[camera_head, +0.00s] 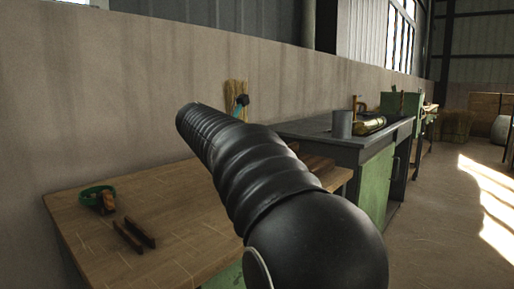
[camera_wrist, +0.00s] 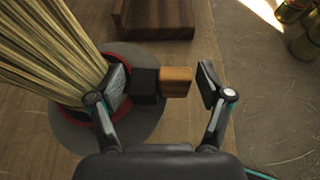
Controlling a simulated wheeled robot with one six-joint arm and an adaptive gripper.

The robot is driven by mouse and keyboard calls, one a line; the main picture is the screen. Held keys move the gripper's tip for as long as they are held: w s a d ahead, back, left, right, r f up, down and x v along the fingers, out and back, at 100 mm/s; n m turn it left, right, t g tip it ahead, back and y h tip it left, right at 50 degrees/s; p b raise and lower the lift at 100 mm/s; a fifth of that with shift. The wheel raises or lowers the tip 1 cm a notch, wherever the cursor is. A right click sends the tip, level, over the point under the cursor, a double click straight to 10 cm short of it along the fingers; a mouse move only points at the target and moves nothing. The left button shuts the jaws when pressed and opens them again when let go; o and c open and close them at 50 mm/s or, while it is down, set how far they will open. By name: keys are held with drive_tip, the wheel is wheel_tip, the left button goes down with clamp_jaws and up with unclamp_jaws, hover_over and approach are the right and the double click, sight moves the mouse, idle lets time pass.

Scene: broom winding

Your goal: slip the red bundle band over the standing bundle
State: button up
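The standing bundle of pale straw (camera_wrist: 52,48) fills the upper left of the wrist view. Its top also shows past my arm in the head view (camera_head: 236,88). The red bundle band (camera_wrist: 128,52) shows as a red arc around the bundle's low part, just over a grey round base (camera_wrist: 151,112). A black block with a wooden end (camera_wrist: 176,82) sticks out from the band's side. My gripper (camera_wrist: 162,84) has its fingers apart on either side of this block. A gap shows between the wooden end and the right finger. Much of the band is hidden.
A green band (camera_head: 97,192) with a wooden block and dark wooden strips (camera_head: 133,232) lie on the table (camera_head: 170,215) at left. A wooden tray (camera_wrist: 155,20) lies beyond the gripper. A grey bench (camera_head: 300,128) with a metal can (camera_head: 342,124) stands right. A wall runs behind.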

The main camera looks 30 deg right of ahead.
drive_tip(key=shift+a, duration=0.1)
idle(0.3)
drive_tip(key=v, duration=1.2)
drive_tip(key=s+a+f+m+y+p, duration=0.1)
drive_tip(key=s+f+m+y, duration=0.1)
drive_tip(key=s+f+m, duration=0.1)
drive_tip(key=s+a+f+m+y+p, duration=0.1)
drive_tip(key=s+f+m+y, duration=0.1)
drive_tip(key=s+f, duration=0.3)
drive_tip(key=s+a+f+m+y+p, duration=0.1)
drive_tip(key=s+f+m+y, duration=0.1)
drive_tip(key=s+f+m, duration=0.2)
drive_tip(key=shift+s+a+f+m+y+p, duration=0.15)
drive_tip(key=shift+s+m+y+p, duration=0.1)
drive_tip(key=shift+s, duration=0.15)
drive_tip(key=shift+s+a+f+m+y+p, duration=0.15)
drive_tip(key=shift+s+m, duration=0.1)
drive_tip(key=shift+s, duration=0.2)
drive_tip(key=s+a+f+m+y+p, duration=0.2)
drive_tip(key=s+a+f+m+y, duration=0.3)
drive_tip(key=s+f+m, duration=0.7)
drive_tip(key=shift+s+a+f+p, duration=0.3)
drive_tip(key=shift+a+f+p, duration=0.05)
drive_tip(key=shift+a, duration=0.8)
